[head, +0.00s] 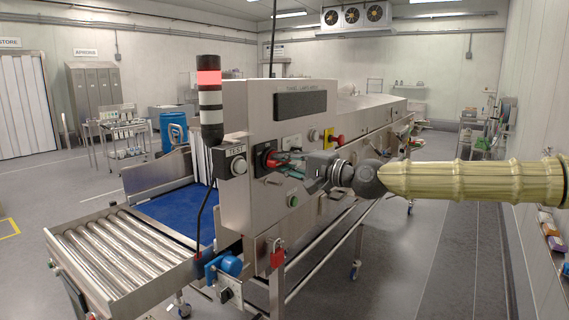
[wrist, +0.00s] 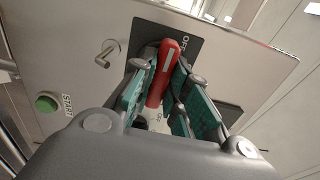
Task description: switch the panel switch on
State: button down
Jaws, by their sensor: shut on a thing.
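The panel switch has a red handle (wrist: 165,68) on a black plate (wrist: 193,42) in the wrist view. In the head view the red of the switch (head: 269,158) shows at the left end of my fingers. My gripper (wrist: 158,93) has its green-padded fingers on both sides of the handle, shut on it. The gripper (head: 285,164) reaches the panel from the right in the head view. One end of the handle lies beside the OFF lettering; other lettering near its lower end is partly hidden by the fingers.
A green START button (wrist: 47,103) and a bent metal knob (wrist: 106,54) are close to the fingers. A stack light (head: 209,100) with a red top stands left of the panel. A red padlock (head: 278,254) hangs below. A roller conveyor (head: 118,250) is at the lower left.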

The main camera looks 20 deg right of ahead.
jog(key=shift+f+m, duration=0.1)
jog(key=shift+m, duration=0.2)
jog(key=m+b, duration=0.3)
jog(key=shift+f+m, duration=0.15)
jog(key=shift+m, duration=0.25)
jog(key=m+b, duration=0.2)
jog(key=m, duration=0.2)
jog(key=shift+m, duration=0.3)
jog(key=m+b, duration=0.2)
jog(key=m, duration=0.3)
jog(key=shift+r+m+b, duration=0.25)
jog(key=shift+m+b, duration=0.2)
jog(key=shift+m, duration=1.35)
jog(key=shift+r, duration=0.1)
jog(key=c, duration=1.4)
grip_release()
